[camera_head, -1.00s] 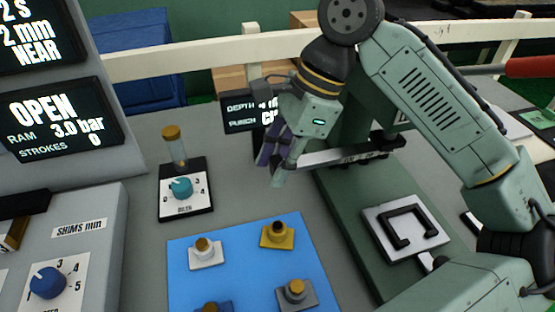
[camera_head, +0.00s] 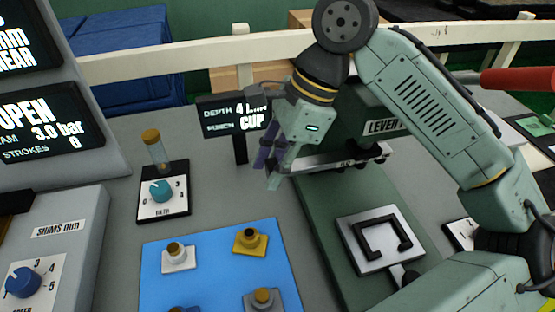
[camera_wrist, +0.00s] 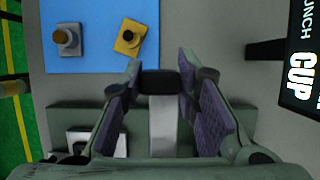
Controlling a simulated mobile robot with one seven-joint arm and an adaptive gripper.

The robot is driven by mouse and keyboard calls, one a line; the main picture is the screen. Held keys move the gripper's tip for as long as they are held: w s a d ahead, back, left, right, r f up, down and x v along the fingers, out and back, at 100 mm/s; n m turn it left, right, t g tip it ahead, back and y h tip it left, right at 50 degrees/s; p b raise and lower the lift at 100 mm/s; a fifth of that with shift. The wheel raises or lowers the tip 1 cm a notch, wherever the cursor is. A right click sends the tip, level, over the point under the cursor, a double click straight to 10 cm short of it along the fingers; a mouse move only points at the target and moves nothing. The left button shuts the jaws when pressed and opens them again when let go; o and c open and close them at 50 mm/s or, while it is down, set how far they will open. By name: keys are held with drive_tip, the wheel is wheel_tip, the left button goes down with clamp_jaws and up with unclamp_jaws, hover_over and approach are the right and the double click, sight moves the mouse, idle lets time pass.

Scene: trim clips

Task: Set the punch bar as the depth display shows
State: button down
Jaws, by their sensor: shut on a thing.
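The depth display (camera_head: 226,116) is a black screen behind my gripper. It reads DEPTH 4, with the rest of that line partly covered, and PUNCH CUP. My gripper (camera_head: 274,180) is at the near left end of the punch bar (camera_head: 340,160), a light metal bar on the green lever press (camera_head: 378,118). In the wrist view, my gripper's purple-padded fingers (camera_wrist: 168,104) stand either side of the bar's black end (camera_wrist: 160,82). The pale bar (camera_wrist: 163,125) runs back from it. My fingers hide this end in the head view.
A blue mat (camera_head: 215,270) holds several punches, including a yellow one (camera_head: 250,241) and a white one (camera_head: 179,258). The oiler dial (camera_head: 162,190) stands left. A plate with a black bracket (camera_head: 380,240) lies on the press base. A shims box (camera_head: 60,230) is far left.

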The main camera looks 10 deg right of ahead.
drive_tip(key=c, duration=1.2)
unclamp_jaws()
drive_tip(key=shift+c, duration=0.2)
drive_tip(key=v, duration=0.7)
drive_tip(key=shift+r, duration=0.3)
